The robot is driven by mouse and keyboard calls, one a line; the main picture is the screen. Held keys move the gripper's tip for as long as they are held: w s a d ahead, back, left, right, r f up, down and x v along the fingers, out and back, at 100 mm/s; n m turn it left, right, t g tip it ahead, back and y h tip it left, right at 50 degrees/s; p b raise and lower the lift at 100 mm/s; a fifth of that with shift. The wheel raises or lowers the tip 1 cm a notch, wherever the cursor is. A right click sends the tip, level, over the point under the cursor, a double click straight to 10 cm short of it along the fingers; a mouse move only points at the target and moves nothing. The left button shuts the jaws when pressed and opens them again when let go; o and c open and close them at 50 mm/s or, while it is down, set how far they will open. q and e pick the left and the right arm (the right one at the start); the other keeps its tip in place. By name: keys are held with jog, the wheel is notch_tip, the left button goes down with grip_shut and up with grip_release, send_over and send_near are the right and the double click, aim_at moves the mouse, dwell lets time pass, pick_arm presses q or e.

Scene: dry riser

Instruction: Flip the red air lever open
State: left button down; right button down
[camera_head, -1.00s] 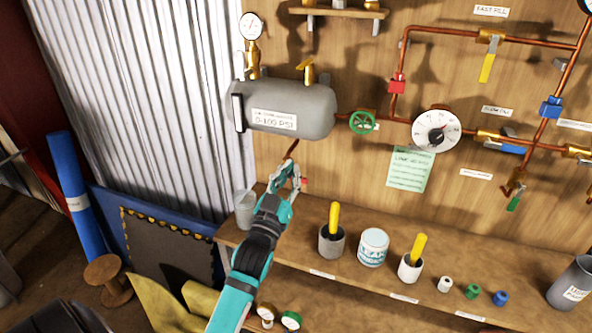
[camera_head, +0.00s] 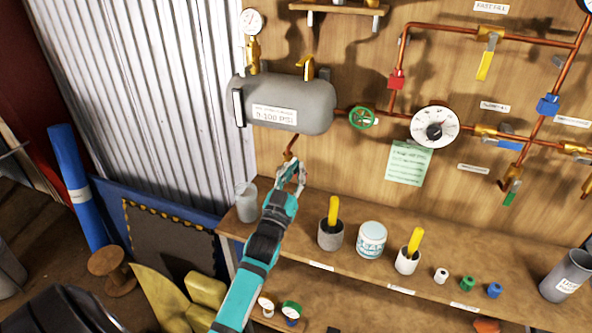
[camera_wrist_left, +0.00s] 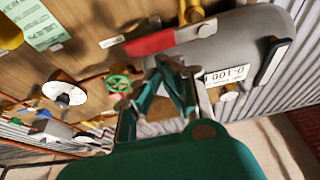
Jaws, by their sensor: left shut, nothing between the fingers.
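The red lever (camera_wrist_left: 150,43) shows in the left wrist view as a long red bar with a pale metal end, just beyond my left fingertips. In the head view it is hidden, apparently behind my left gripper. My left gripper (camera_head: 292,176) is shut and empty, below the grey air tank (camera_head: 292,104) and close to the copper pipe (camera_head: 291,147) that comes down from it. In the left wrist view the gripper (camera_wrist_left: 168,75) is near the lever; I cannot tell whether they touch. My right gripper is not in view.
A wooden bench (camera_head: 440,255) below holds a grey cup (camera_head: 246,203), pots with yellow sticks and a white tub (camera_head: 371,240). A green valve wheel (camera_head: 362,117) and a round gauge (camera_head: 435,127) are on the wall to the right.

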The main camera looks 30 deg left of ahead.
pick_arm(q)
jog(key=shift+d+f+m+h, duration=0.1)
jog(key=shift+f+m+h, duration=0.2)
jog(key=shift+m, duration=0.35)
jog(key=shift+d+f+m+h, duration=0.15)
jog(key=shift+m+h, duration=0.15)
jog(key=shift+m, duration=0.35)
notch_tip(320, 180, down, 7)
jog(key=a+m+g+h, duration=0.2)
jog(key=m+h, duration=0.3)
jog(key=m, duration=1.3)
jog(key=shift+s+a+g+h, duration=0.25)
jog(key=shift+g+h, duration=0.15)
jog(key=shift+g, duration=0.1)
jog(key=shift+a+f, duration=0.1)
